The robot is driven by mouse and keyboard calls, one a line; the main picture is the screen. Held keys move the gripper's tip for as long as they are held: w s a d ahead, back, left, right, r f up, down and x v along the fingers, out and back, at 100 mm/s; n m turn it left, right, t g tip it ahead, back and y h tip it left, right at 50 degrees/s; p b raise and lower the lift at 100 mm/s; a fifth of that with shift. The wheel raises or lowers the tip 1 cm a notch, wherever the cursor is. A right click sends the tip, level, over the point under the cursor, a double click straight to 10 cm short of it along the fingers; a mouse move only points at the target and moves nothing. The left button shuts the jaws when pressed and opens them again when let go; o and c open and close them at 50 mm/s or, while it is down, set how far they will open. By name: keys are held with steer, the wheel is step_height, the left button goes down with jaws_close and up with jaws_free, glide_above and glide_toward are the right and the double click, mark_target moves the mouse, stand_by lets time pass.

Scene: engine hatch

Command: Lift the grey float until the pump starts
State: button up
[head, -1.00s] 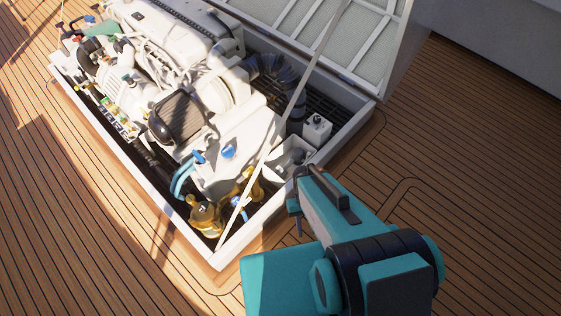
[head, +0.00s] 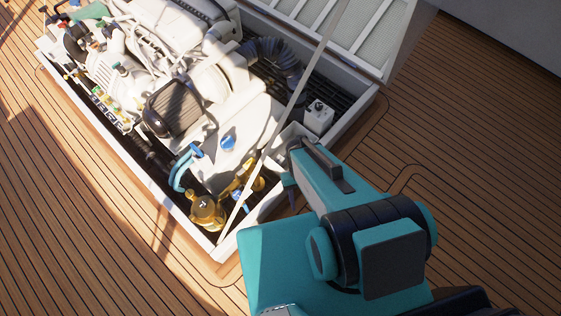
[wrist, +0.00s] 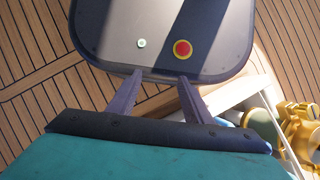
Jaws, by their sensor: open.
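I cannot pick out the grey float in either view. The open engine hatch (head: 378,100) fills the upper left of the head view, and its dark inside is partly hidden by the engine, the rim and my arm.
A white engine (head: 175,35) fills most of the hatch. A brass fitting (head: 207,213) sits in its near corner; yellow parts (wrist: 300,130) show in the wrist view. A white box (head: 319,117) stands near the right rim. A thin prop (head: 290,110) crosses the opening. Deck at right is clear.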

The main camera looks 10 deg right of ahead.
steer(key=shift+o, duration=0.6)
steer(key=shift+w+f+b, duration=0.3)
steer(key=shift+f+b, duration=0.05)
steer(key=m+t+b, duration=0.5)
steer(key=m+b, duration=0.5)
steer(key=b, duration=2.2)
glide_toward(280, 162)
steer(key=shift+d, duration=0.2)
steer(key=shift+w+m+b, duration=0.6)
steer(key=shift+w, duration=0.2)
steer(key=shift+r, duration=0.1)
step_height(280, 162, down, 14)
steer(key=b, duration=0.6)
steer(key=shift+r, duration=0.1)
